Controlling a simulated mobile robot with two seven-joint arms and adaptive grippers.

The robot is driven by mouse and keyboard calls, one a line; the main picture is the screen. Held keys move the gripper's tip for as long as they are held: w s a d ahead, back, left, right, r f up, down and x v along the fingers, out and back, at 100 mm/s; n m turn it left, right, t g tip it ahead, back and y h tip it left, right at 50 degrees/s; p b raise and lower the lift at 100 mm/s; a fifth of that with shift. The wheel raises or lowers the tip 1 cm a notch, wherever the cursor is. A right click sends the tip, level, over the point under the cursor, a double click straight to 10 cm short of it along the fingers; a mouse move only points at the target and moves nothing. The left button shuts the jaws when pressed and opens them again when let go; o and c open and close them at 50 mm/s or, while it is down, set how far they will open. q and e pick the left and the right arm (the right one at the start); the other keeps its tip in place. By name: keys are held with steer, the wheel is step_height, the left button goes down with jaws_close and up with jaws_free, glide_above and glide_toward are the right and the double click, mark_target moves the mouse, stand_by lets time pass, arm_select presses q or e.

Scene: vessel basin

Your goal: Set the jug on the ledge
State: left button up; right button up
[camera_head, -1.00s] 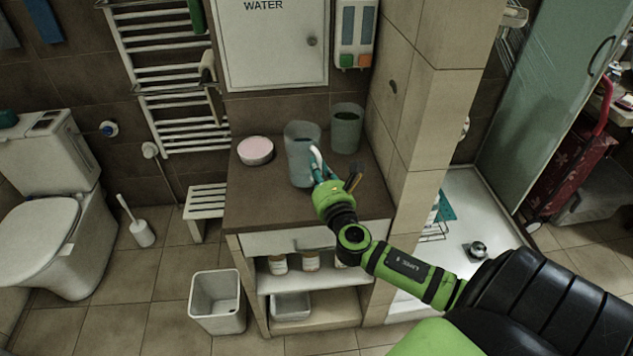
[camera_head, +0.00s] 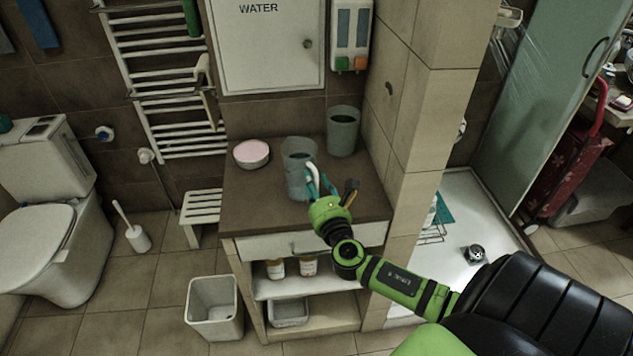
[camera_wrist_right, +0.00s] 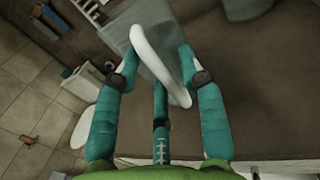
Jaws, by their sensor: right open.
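The jug (camera_head: 297,174) is a translucent grey-blue vessel with a white handle (camera_head: 313,179). It stands upright on the brown countertop (camera_head: 248,204), which looks like the ledge. My right gripper (camera_head: 321,184) is at the handle side of the jug, with its teal fingers open around the handle. In the right wrist view the white handle (camera_wrist_right: 160,62) passes between the spread fingers of the gripper (camera_wrist_right: 158,68), with the jug body (camera_wrist_right: 150,45) beyond. Any contact between fingers and handle is unclear. My left gripper is not in view.
A green-grey cup (camera_head: 343,133) stands behind the jug to the right, and a pink-topped bowl (camera_head: 251,155) to the left. A tiled wall (camera_head: 400,150) bounds the counter's right side. The counter's front left is clear. A bin (camera_head: 214,308) stands on the floor below.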

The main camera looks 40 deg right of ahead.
steer(key=b+v, duration=0.2)
steer(key=v, duration=0.9)
steer(key=s+f+m+g+y, duration=0.1)
steer(key=s+f+m+g, duration=0.25)
steer(key=f, duration=0.75)
steer(key=s+f+m+g+y, duration=0.1)
steer(key=s+f+m+g, duration=0.3)
steer(key=f, duration=0.6)
steer(key=s+f+m+g, duration=0.25)
steer(key=f+m, duration=0.25)
steer(key=f, duration=0.6)
steer(key=s+a+f+m+g+y, duration=0.2)
steer(key=s+a+f+m, duration=0.4)
steer(key=s, duration=0.6)
steer(key=s+a+f+m+g+y, duration=0.2)
steer(key=s+a+f+m+g, duration=0.2)
steer(key=s+f+m, duration=0.7)
steer(key=shift+s+a+f+y, duration=0.3)
steer(key=shift+s+a+f, duration=0.05)
steer(key=shift+a, duration=0.85)
steer(key=shift+s+d, duration=0.1)
